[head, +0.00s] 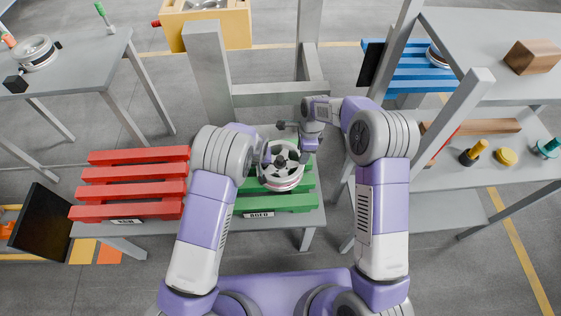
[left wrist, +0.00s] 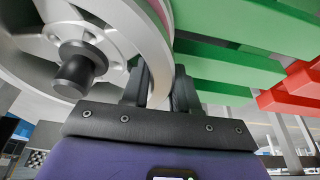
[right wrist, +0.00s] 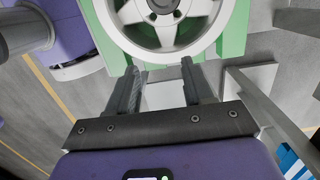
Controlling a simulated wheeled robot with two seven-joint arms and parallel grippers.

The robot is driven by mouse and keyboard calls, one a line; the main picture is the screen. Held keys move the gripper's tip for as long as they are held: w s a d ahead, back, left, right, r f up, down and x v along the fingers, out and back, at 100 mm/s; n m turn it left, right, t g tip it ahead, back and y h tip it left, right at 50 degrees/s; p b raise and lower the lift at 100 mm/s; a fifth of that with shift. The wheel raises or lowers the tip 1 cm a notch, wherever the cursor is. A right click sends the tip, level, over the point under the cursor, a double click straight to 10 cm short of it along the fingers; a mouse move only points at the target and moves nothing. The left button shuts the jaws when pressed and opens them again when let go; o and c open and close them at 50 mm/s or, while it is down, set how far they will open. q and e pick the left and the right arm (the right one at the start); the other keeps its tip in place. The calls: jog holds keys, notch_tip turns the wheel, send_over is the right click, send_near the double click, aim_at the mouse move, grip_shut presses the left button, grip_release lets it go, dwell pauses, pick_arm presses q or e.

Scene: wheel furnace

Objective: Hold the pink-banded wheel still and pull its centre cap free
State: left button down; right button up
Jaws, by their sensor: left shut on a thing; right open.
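The pink-banded wheel (head: 284,184) rests on the green pallet (head: 299,203), its spoked face up. Its pink band also shows at the top of the left wrist view (left wrist: 158,10). The centre cap (left wrist: 75,70) is a dark cylinder standing out from the hub; in the head view it is small and dark. My left gripper (left wrist: 162,88) is shut on the wheel's rim, one finger on each side. My right gripper (right wrist: 160,82) is open and empty at the wheel's far right side. The wheel's spokes (right wrist: 163,32) lie beyond its fingertips, and the hub is at that view's top edge.
A red pallet (head: 130,183) lies left of the green one on the same grey table. A grey post (head: 208,75) stands behind. A shelf (head: 440,205) at the right holds yellow and teal pieces; a blue pallet (head: 410,78) with another wheel is behind it.

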jog(key=h, duration=0.1)
send_near(280, 158)
jog(key=shift+d+f, duration=0.4)
jog(key=shift+a, duration=0.5)
jog(key=shift+f, duration=4.35)
grip_shut()
